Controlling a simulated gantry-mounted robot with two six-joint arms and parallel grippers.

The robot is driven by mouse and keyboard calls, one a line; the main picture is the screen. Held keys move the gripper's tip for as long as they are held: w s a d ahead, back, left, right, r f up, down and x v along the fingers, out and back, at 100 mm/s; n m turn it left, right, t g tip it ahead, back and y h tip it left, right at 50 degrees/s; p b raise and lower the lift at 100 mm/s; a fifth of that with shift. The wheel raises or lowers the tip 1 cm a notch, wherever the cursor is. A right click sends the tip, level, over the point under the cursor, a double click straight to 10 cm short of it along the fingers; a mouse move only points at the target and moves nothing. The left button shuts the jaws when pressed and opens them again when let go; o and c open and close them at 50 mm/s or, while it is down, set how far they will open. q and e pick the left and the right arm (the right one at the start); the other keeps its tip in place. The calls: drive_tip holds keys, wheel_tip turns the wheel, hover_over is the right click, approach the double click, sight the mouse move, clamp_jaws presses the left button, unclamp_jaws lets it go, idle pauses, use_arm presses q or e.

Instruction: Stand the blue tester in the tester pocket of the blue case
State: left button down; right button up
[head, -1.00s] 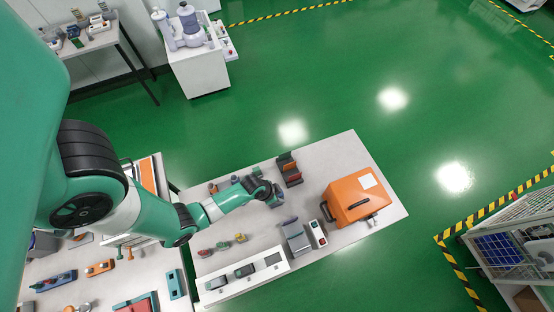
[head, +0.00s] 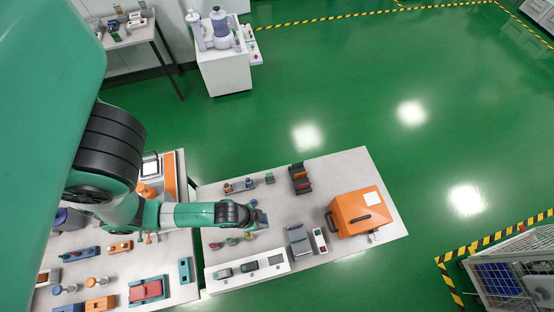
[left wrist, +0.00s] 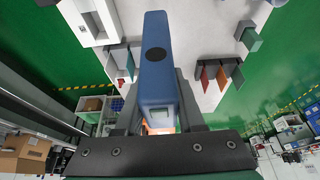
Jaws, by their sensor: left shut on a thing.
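The blue tester (left wrist: 157,65) is between the two fingers of my left gripper (left wrist: 158,115) in the left wrist view. It is a long blue body with a dark round spot, and it points away from the palm. In the head view my left gripper (head: 258,214) is over the left half of the middle table; the tester there is small and mostly hidden by the gripper. I cannot clearly pick out the blue case or its tester pocket in either view. My right gripper is not in view.
The middle table (head: 225,200) carries an orange case (head: 360,212), a grey holder (head: 299,239), a dark rack (head: 300,179) and a white panel (head: 248,270). Small coloured parts lie near my gripper. Another table with several devices stands at the left.

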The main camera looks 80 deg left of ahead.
sight(266, 217)
use_arm(q)
drive_tip(key=shift+s+d+r, duration=0.1)
drive_tip(key=shift+s, duration=0.05)
wheel_tip(266, 217, up, 8)
drive_tip(key=p, duration=0.8)
wheel_tip(266, 217, down, 2)
drive_tip(key=shift+f+b, duration=0.1)
drive_tip(key=shift+b, duration=0.95)
drive_tip(key=shift+m, duration=0.3)
